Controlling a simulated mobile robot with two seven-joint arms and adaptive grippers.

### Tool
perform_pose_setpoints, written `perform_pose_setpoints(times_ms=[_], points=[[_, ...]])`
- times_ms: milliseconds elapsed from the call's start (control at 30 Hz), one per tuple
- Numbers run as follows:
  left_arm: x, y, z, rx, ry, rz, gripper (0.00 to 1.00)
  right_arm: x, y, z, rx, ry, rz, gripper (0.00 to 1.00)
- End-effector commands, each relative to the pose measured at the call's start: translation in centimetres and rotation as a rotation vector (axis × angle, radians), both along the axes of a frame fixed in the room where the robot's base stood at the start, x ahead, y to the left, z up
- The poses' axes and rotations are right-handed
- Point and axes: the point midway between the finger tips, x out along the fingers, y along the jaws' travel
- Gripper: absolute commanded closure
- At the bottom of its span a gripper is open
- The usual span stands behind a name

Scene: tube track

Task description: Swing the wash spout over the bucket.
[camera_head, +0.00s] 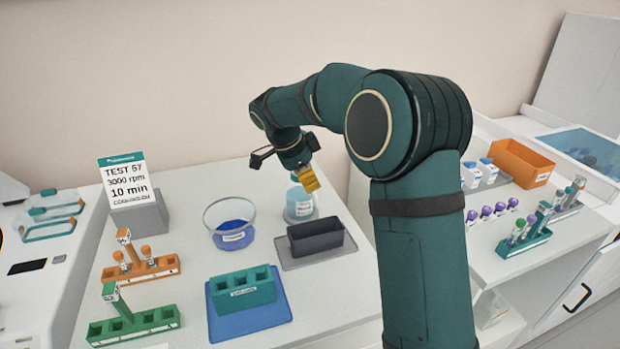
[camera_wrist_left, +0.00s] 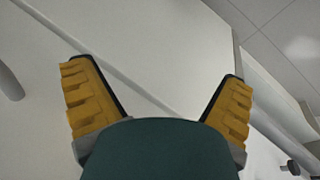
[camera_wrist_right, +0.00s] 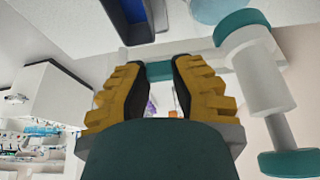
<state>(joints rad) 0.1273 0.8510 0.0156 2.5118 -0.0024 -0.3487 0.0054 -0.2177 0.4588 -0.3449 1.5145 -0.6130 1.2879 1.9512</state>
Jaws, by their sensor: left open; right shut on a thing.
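My right gripper (camera_head: 307,180) hangs over the back of the table, pointing down, above a pale blue labelled cylinder (camera_head: 299,202). In the right wrist view its fingers (camera_wrist_right: 160,80) are shut on a teal part of a pale bar, which seems to be the wash spout (camera_wrist_right: 203,58). The bar runs to a white post (camera_wrist_right: 260,75) with teal ends. The spout is not clear in the head view. A dark grey rectangular container (camera_head: 315,240), possibly the bucket, stands in front of the gripper. My left gripper (camera_wrist_left: 160,95) is open and empty in its wrist view.
A clear bowl of blue liquid (camera_head: 230,222) stands left of the cylinder. A teal rack (camera_head: 243,292) sits on a blue mat. An orange bin (camera_head: 520,163) is on the right counter.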

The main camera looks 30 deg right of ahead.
Motion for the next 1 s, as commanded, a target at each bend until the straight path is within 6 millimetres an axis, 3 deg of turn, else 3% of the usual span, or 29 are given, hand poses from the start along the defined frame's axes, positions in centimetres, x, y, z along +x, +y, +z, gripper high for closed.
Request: perform_pose_setpoints(times_ms=[300, 333, 400, 767, 1000], points=[[0.0, 0.0, -0.1, 0.000, 0.000, 0.000, 0.02, -0.2, 0.1, -0.4, 0.002, 0.012, -0.002, 1.00], [0.0, 0.0, -0.1, 0.000, 0.000, 0.000, 0.02, -0.2, 0.1, -0.5, 0.002, 0.012, -0.002, 0.64], [0.0, 0.0, 0.0, 0.000, 0.000, 0.000, 0.02, -0.2, 0.1, -0.4, 0.002, 0.011, -0.001, 0.43], [0.0, 0.0, 0.0, 0.000, 0.000, 0.000, 0.02, 0.0, 0.2, 0.2, 0.001, 0.003, 0.001, 0.43], [0.0, 0.0, 0.0, 0.000, 0.000, 0.000, 0.02, 0.4, 1.5, 3.4, 0.000, -0.001, 0.003, 0.43]])
